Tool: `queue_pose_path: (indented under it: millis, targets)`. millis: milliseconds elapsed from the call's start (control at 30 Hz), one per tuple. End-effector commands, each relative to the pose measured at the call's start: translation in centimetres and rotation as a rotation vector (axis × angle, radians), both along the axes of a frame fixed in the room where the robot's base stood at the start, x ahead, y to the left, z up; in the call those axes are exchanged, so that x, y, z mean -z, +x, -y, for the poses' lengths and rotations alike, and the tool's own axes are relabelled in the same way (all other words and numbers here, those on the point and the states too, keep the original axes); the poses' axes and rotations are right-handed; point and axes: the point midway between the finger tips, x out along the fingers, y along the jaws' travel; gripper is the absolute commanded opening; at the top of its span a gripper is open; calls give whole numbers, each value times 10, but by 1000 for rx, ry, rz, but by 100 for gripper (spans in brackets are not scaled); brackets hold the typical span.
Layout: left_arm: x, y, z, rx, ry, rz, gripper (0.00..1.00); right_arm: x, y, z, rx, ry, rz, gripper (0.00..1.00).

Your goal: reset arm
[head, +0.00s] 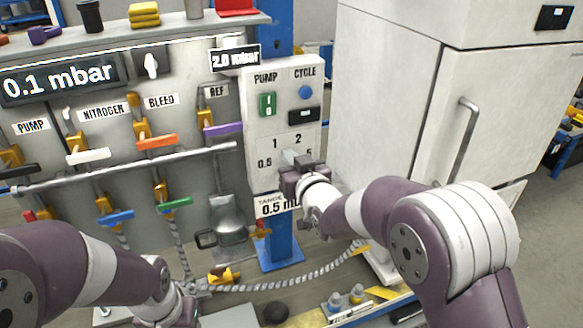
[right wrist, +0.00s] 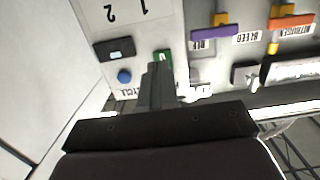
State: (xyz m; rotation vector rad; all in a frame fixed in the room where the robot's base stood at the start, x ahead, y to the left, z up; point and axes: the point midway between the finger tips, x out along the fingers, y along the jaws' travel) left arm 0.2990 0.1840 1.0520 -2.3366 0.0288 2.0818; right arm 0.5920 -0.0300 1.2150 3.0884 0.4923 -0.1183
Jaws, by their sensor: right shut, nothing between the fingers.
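My right gripper (head: 291,157) is in front of the white control box (head: 256,92), over the middle of the dial marked 1, 2 and 0.5, and hides the dial's centre. Its fingers are shut and empty. In the right wrist view the fingers (right wrist: 156,84) point toward the box, overlapping the green pump switch (right wrist: 165,57); I cannot tell whether they touch anything. My left arm comes in at the lower left of the head view, and its gripper is outside the frame.
A panel with coloured valve handles, including an orange one (head: 157,142), and a horizontal pipe (head: 120,166) stands left. A white cabinet (head: 390,100) with a handle (head: 463,125) stands right. A blue post (head: 280,235) and hose (head: 290,283) are below the box.

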Motion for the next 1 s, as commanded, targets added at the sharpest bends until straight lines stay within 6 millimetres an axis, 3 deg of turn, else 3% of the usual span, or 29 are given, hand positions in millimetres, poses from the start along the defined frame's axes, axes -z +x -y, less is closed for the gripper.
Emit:
queue_pose_path:
  millis: [400, 467, 533, 567, 633, 733, 800, 900, 1000]
  targets:
    - [1, 0, 0, 0, 0, 0, 49, 3, -5, 2, 1, -4, -9, 0]
    - [1, 0, 0, 0, 0, 0, 49, 15, -6, 3, 3, -24, -63, 0]
    - [1, 0, 0, 0, 0, 0, 49, 49, -18, 8, 10, -70, -202, 0]
    - [1, 0, 0, 0, 0, 0, 49, 68, -29, 12, 15, -99, -290, 0]
    - [1, 0, 0, 0, 0, 0, 49, 112, -69, 33, 37, -173, -537, 0]
    - [1, 0, 0, 0, 0, 0, 49, 155, -144, 74, 87, -253, -882, 0]
    - [1, 0, 0, 0, 0, 0, 49, 169, -198, 99, 120, -282, -1082, 0]
    - [1, 0, 0, 0, 0, 0, 49, 174, -261, 124, 161, -293, -1289, 0]
    - [1, 0, 0, 0, 0, 0, 49, 171, -298, 141, 204, -269, -1387, 0]
